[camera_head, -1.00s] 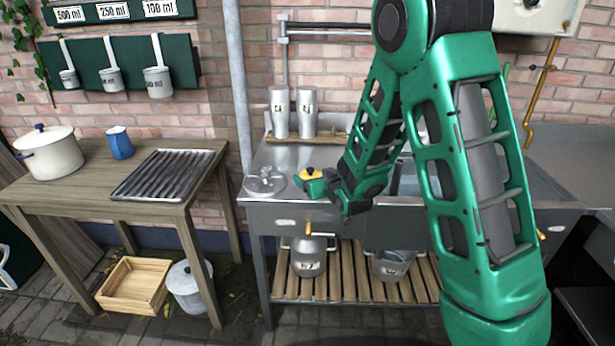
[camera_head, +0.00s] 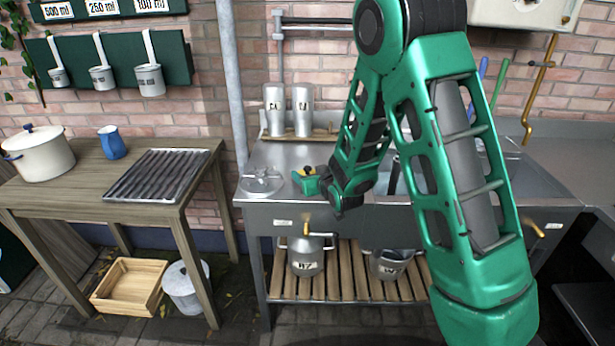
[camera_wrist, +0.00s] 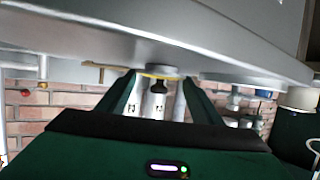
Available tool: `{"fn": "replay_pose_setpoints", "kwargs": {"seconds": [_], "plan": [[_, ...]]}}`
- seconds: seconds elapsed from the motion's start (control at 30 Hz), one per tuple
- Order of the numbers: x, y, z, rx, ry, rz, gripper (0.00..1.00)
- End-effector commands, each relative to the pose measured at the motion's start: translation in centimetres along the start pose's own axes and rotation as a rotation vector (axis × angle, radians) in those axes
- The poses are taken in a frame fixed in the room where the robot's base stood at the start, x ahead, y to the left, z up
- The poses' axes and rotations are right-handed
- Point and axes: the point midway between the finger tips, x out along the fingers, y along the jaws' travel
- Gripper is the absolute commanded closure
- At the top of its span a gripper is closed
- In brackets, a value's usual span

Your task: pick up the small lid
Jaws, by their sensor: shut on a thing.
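The small lid, yellow with a black knob, shows at my fingertips over the left part of the steel counter in the head view (camera_head: 308,170). My gripper (camera_head: 311,181) is shut on it, and the green fingers hide most of it. In the wrist view, which looks upside down, the small lid (camera_wrist: 158,74) shows its yellow edge and dark knob between my two fingers (camera_wrist: 160,90). It is at or very near the counter surface; I cannot tell whether it touches.
A larger silver lid (camera_head: 262,182) lies on the counter to the left of my gripper. Two metal canisters (camera_head: 302,110) stand behind on a wooden board. The sink basin is to the right, behind my arm. A wooden table (camera_head: 75,188) with a pot stands at left.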

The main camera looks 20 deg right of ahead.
Motion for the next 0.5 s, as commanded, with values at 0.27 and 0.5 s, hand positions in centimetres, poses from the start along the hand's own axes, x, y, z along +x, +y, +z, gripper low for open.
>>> {"fn": "replay_pose_setpoints", "kwargs": {"seconds": [0.27,0.5], "plan": [[-0.5,0.0,-1.5,0.000,0.003,0.000,0.63],[-1.7,-0.6,-4.2,-0.001,0.003,-0.004,0.63]]}}
